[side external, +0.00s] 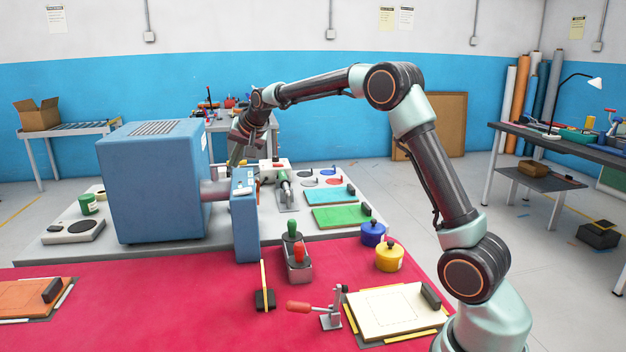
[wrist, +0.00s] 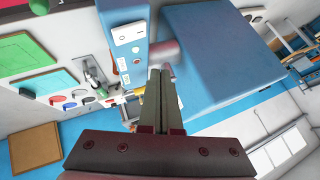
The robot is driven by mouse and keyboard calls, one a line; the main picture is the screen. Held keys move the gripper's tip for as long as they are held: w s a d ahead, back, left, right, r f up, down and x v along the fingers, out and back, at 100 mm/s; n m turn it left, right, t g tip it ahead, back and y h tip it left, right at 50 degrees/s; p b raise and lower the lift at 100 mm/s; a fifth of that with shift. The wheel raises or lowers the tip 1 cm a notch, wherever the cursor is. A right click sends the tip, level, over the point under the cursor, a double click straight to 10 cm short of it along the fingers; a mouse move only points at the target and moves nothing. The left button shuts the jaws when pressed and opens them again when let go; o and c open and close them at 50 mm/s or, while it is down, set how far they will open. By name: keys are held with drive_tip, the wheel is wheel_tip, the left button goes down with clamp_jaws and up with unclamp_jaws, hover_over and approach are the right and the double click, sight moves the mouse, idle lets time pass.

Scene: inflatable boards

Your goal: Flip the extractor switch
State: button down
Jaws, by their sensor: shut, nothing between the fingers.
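A blue upright panel (side external: 245,225) stands beside a large blue box (side external: 155,195), joined to it by a grey pipe (side external: 213,192). In the wrist view, the panel (wrist: 126,60) carries a white rocker switch (wrist: 130,33) with O and line marks. Which side of the rocker is pressed is too small to tell. My gripper (side external: 236,158) is above and behind the panel in the side view. In the wrist view its fingers (wrist: 160,75) are together and empty, pointing toward the pipe, apart from the switch in the picture.
A grey bench (side external: 340,225) behind the red mat (side external: 190,300) holds green and cyan boards, coloured discs and a metal clamp tool (side external: 287,192). Blue (side external: 373,234) and yellow (side external: 390,256) pots stand right of the panel. The space above the bench is open.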

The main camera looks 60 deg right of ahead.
sight(241, 191)
drive_tip(key=shift+s+d+f, duration=0.15)
drive_tip(key=shift+f, duration=1.2)
drive_tip(key=shift+s+d+f, duration=0.15)
drive_tip(key=shift+f, duration=1.2)
drive_tip(key=shift+f, duration=0.15)
drive_tip(key=shift+d+f, duration=0.1)
drive_tip(key=shift+f, duration=0.2)
drive_tip(key=shift+s+f, duration=0.2)
drive_tip(key=shift+f, duration=0.55)
idle(0.7)
drive_tip(key=shift+r, duration=0.15)
drive_tip(key=shift+s+r, duration=0.1)
drive_tip(key=shift+r, duration=0.25)
drive_tip(key=shift+w+a+r, duration=0.1)
drive_tip(key=shift+w+r, duration=0.05)
drive_tip(key=shift+r, duration=0.75)
drive_tip(key=shift+w+a+r, duration=0.1)
drive_tip(key=shift+a+r, duration=0.05)
drive_tip(key=shift+r, duration=0.8)
drive_tip(key=shift+w+a+r, duration=0.1)
drive_tip(key=shift+w+r, duration=0.05)
drive_tip(key=shift+r, duration=0.75)
